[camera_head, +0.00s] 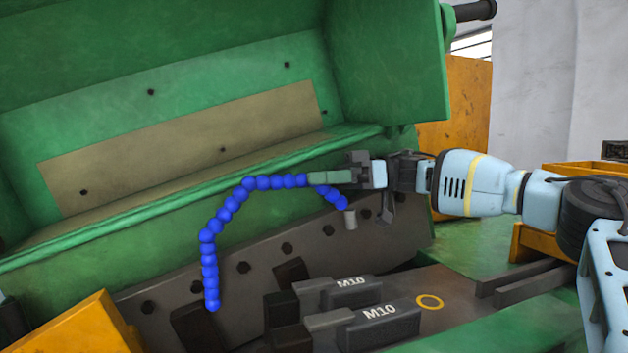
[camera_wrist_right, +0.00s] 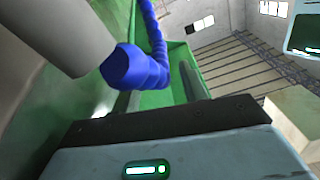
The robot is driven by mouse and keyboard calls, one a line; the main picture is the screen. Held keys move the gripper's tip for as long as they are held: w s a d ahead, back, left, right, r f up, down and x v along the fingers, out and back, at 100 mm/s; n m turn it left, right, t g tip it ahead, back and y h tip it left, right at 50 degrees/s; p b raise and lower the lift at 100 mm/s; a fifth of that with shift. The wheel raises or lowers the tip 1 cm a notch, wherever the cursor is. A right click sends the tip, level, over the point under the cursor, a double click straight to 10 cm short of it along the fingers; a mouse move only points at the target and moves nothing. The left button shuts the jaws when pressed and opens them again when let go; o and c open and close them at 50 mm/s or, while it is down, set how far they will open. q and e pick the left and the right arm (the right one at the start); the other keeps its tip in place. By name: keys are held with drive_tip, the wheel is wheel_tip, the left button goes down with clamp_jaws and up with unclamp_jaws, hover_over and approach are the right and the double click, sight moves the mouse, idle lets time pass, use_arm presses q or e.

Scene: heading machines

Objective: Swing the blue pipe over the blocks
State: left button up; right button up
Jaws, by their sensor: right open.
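The blue pipe (camera_head: 228,212) is a chain of beads. In the head view it arches from a grey cylindrical fitting (camera_head: 350,219) up and left, then hangs down to a free end by the dark machine plate. Two blocks marked M10 (camera_head: 352,284) (camera_head: 380,323) lie right of that end; the pipe is not over them. My right gripper (camera_head: 318,178) reaches in from the right, open, its greenish fingers at the pipe's upper bend. The fingers overlap some beads; I cannot tell whether they touch. The pipe also shows close up in the right wrist view (camera_wrist_right: 128,68). My left gripper is not visible.
The green machine housing (camera_head: 195,60) rises behind the pipe. A dark bolted plate (camera_head: 300,233) slopes below it. A yellow part (camera_head: 85,325) stands at the lower left, and dark bars (camera_head: 525,280) lie right of the blocks.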

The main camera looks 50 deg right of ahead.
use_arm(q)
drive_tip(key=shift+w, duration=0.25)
use_arm(e)
drive_tip(key=shift+w+a, duration=0.2)
drive_tip(key=shift+a, duration=0.15)
drive_tip(key=shift+c, duration=0.4)
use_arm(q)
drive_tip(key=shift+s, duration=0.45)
use_arm(e)
clamp_jaws()
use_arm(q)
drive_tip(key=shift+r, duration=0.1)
use_arm(e)
drive_tip(key=shift+s, duration=0.1)
